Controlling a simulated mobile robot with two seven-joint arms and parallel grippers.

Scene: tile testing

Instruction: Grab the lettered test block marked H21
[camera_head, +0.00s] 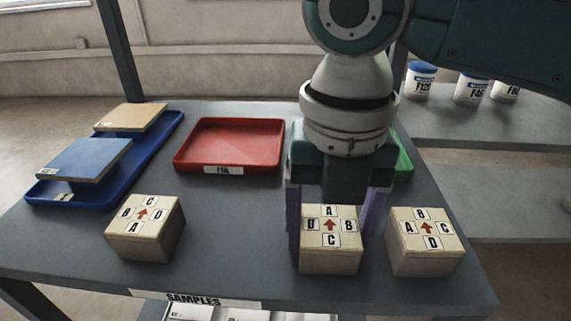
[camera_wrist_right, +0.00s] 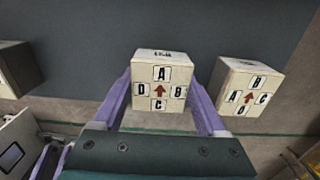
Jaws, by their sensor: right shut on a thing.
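A cream test block (camera_head: 330,258) with letter tiles A, B, C, D and a red arrow stands in the middle of the table's near part. My right gripper (camera_head: 332,228) comes down from above, its purple fingers on either side of this block, shut on it. The right wrist view shows the same block (camera_wrist_right: 160,90) between the fingers; a small label on its far face is too blurred to read surely. Similar blocks stand to the left (camera_head: 145,228) and right (camera_head: 425,242). Whether the held block is clear of the table cannot be told. My left gripper is not in view.
A red tray (camera_head: 230,125) lies empty behind. A blue tray (camera_head: 165,135) at left holds a blue tile (camera_head: 88,160) and a tan tile (camera_head: 132,116). A green tray (camera_head: 403,160) is mostly hidden by my right arm. Labelled jars (camera_head: 420,82) stand at back right.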

